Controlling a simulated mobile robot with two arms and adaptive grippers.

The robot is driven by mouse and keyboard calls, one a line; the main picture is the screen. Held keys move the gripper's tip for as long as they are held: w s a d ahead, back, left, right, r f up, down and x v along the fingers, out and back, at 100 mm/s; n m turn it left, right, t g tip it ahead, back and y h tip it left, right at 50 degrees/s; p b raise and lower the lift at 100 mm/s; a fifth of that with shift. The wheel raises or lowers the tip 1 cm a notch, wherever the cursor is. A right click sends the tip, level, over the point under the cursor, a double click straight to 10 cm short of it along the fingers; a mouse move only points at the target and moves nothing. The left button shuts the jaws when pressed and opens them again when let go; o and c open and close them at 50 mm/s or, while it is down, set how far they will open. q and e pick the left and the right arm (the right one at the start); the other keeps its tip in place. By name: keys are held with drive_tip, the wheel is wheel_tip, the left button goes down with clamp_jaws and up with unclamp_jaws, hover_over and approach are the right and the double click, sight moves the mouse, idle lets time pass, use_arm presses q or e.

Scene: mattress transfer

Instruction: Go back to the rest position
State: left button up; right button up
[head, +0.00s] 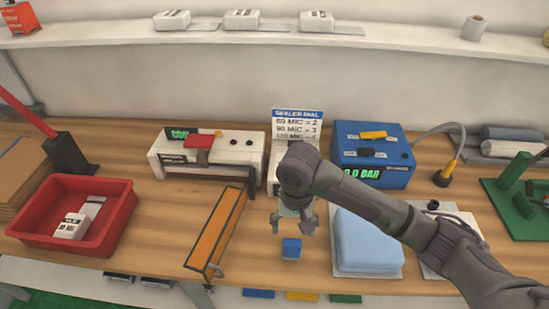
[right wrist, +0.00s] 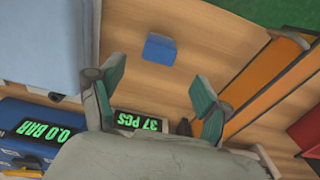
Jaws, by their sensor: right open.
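My right gripper (head: 294,222) is open and empty above the wooden workbench (head: 140,215). Its two green-padded fingers are spread wide in the right wrist view (right wrist: 160,108). A small blue block (head: 291,248) lies on the bench just in front of the gripper, apart from it. It also shows in the right wrist view (right wrist: 160,49), beyond the fingertips. My left gripper is not in view.
A light blue folded pad (head: 367,241) lies right of the gripper, before a blue pressure box (head: 373,155). An orange-topped bar (head: 217,230) and red tray (head: 110,233) are left. A white sealer (head: 208,154) stands behind; a shelf (head: 120,34) runs above.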

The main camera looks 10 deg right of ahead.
drive_tip(key=s+a+f+n+t+y, duration=0.2)
drive_tip(key=s+a+f+n+y, duration=0.15)
drive_tip(key=s, duration=0.65)
drive_tip(key=s+d+f+n+t+h, duration=0.2)
drive_tip(key=s+d+h, duration=0.1)
drive_tip(key=s+d, duration=0.75)
wheel_tip(320, 180, down, 28)
drive_tip(key=g+b, duration=0.2)
use_arm(q)
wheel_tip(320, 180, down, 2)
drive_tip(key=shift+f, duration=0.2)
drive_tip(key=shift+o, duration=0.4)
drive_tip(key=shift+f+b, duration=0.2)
drive_tip(key=shift+b, duration=0.15)
use_arm(e)
drive_tip(key=s+d+f+g, duration=0.1)
drive_tip(key=s+d+f, duration=0.2)
drive_tip(key=s+f, duration=1.4)
drive_tip(key=shift+d, duration=0.15)
